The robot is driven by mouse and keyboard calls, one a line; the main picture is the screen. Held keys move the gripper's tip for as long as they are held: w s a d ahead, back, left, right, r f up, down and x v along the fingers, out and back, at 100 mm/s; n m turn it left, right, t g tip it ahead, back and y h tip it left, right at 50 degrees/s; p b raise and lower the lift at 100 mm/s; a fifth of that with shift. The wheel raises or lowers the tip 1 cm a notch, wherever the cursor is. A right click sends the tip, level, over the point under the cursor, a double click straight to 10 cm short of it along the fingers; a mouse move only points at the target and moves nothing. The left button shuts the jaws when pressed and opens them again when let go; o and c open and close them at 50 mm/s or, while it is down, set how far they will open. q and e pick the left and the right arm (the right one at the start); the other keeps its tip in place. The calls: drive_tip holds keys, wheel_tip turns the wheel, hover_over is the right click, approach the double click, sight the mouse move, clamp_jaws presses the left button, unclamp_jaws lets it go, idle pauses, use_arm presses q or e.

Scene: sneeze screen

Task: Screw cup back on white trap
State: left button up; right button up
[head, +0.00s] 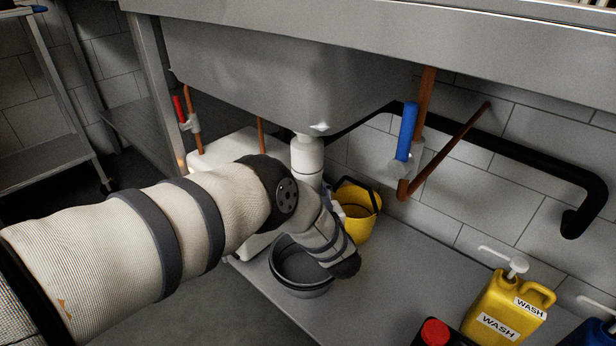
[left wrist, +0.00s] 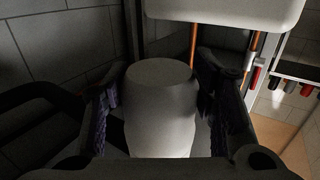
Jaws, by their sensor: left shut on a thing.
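The white trap (head: 307,155) hangs under the grey sink, and its lower part is hidden behind my left arm. My left gripper (left wrist: 158,100) is shut on a white cup (left wrist: 160,105). In the left wrist view the dark fingers stand on both sides of the cup, and its flat round end is toward the top of the picture. In the head view the cup and most of the gripper are hidden by my wrist, just below the trap. I cannot tell whether the cup touches the trap. My right gripper is not in view.
A dark grey basin (head: 291,284) stands below my wrist. A yellow bucket (head: 360,226) is behind it. Copper pipes with a blue handle (head: 407,130) are at the right of the trap. A yellow wash jug (head: 500,308) stands at the front right. The shelf between is clear.

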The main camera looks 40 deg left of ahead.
use_arm(q)
drive_tip(key=o, duration=1)
drive_tip(key=shift+w, duration=0.15)
drive_tip(key=shift+a, duration=0.1)
